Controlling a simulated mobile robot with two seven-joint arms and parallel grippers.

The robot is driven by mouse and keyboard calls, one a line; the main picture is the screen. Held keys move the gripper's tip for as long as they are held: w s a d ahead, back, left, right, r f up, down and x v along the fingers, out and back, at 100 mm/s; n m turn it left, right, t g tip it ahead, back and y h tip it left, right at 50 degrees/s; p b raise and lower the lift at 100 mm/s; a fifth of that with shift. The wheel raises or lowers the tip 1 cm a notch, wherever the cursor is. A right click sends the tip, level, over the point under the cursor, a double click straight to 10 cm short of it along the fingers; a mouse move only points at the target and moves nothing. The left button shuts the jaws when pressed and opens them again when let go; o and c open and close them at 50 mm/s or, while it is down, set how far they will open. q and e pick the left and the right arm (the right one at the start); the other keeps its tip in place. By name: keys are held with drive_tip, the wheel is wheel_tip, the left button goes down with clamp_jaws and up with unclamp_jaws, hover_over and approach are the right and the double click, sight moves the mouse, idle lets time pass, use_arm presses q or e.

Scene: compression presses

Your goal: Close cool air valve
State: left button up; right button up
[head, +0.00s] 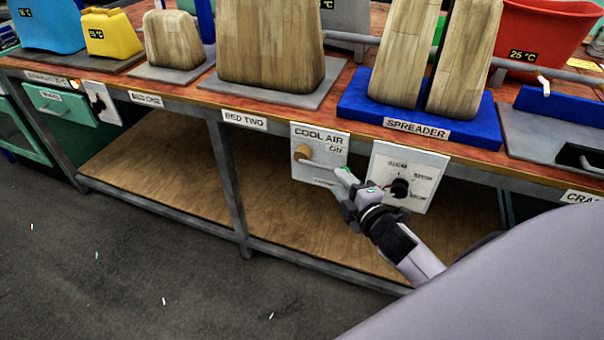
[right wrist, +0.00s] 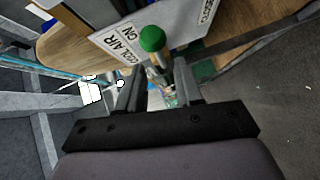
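The cool air valve panel (head: 332,146) is a pale plate on the bench's front edge, labelled COOL AIR and ON. A round tan knob (head: 302,152) sticks out at its left. A green part (head: 346,174) shows at the panel's lower right, beside my right gripper (head: 347,187). In the right wrist view a green ball-shaped handle (right wrist: 152,39) stands in front of the same panel (right wrist: 122,45), just beyond the fingertips. My right gripper (right wrist: 158,78) is open, with a gap between its fingers; whether it touches the handle I cannot tell. My left gripper is not in view.
A second panel with a black dial (head: 400,188) sits right of the valve, close behind my right gripper. Wooden shapes stand on grey plates and a blue spreader base (head: 470,130) above. The wooden lower shelf (head: 165,165) is bare.

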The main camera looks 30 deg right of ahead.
sight(327, 169)
drive_tip(key=shift+w+d+f+b, duration=0.1)
drive_tip(key=shift+w+f+b, duration=0.05)
drive_tip(key=shift+w, duration=1.1)
drive_tip(key=shift+w+f+b, duration=0.15)
drive_tip(key=shift+w+b, duration=0.05)
drive_tip(key=shift+w, duration=1.1)
drive_tip(key=shift+w+d+f+b, duration=0.1)
drive_tip(key=shift+w+f+b, duration=0.05)
drive_tip(key=shift+w, duration=1.1)
clamp_jaws()
